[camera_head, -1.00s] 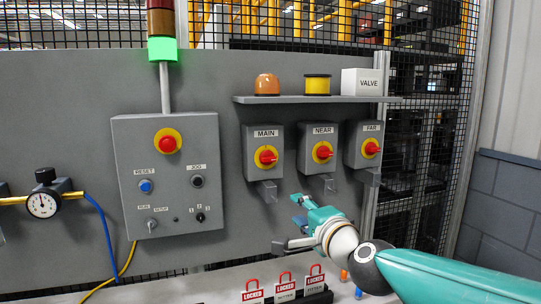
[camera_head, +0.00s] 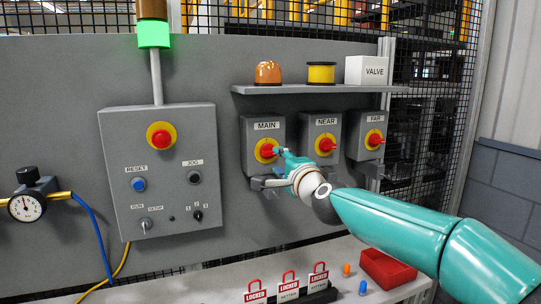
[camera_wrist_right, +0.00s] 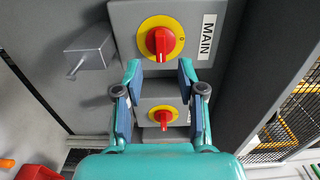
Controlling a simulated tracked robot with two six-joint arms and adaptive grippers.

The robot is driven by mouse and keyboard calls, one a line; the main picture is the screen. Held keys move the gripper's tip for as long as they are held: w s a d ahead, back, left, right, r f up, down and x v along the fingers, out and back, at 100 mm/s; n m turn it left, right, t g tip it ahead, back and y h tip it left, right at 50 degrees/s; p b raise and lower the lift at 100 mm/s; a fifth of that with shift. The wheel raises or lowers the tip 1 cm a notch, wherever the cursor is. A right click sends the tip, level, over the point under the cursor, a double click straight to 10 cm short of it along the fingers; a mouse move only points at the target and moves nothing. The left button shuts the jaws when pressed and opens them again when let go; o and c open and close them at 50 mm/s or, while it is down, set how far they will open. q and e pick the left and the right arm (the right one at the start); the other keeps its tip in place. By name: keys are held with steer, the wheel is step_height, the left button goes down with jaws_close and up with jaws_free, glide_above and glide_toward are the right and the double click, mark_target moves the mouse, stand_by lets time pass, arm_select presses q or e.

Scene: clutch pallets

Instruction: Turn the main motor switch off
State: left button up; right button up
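The main switch is a grey box labelled MAIN (camera_head: 249,148) with a red knob on a yellow disc (camera_head: 265,149). In the right wrist view the red knob (camera_wrist_right: 160,41) lies just ahead of my fingertips, and a small mark shows on the disc. My right gripper (camera_head: 268,168) is in front of the box, at the knob's lower right in the head view. In the right wrist view the gripper (camera_wrist_right: 160,74) is open, its fingers apart and nothing between the tips. I cannot tell whether it touches the switch. My left gripper is not in view.
The NEAR switch (camera_head: 325,145) and FAR switch (camera_head: 375,139) stand to the right, below a shelf (camera_head: 300,89). A control panel (camera_head: 160,185) is on the left. The signal lamp (camera_head: 153,34) glows green. LOCKED tags (camera_head: 288,288) and a red bin (camera_head: 385,268) are below.

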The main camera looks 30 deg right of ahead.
mark_target(271, 155)
steer(key=p+x, duration=0.1)
steer(key=x, duration=0.4)
steer(key=shift+w+d, duration=0.15)
steer(key=shift+w, duration=0.2)
steer(key=shift+c, duration=0.3)
jaws_close()
steer(key=shift+f, duration=0.1)
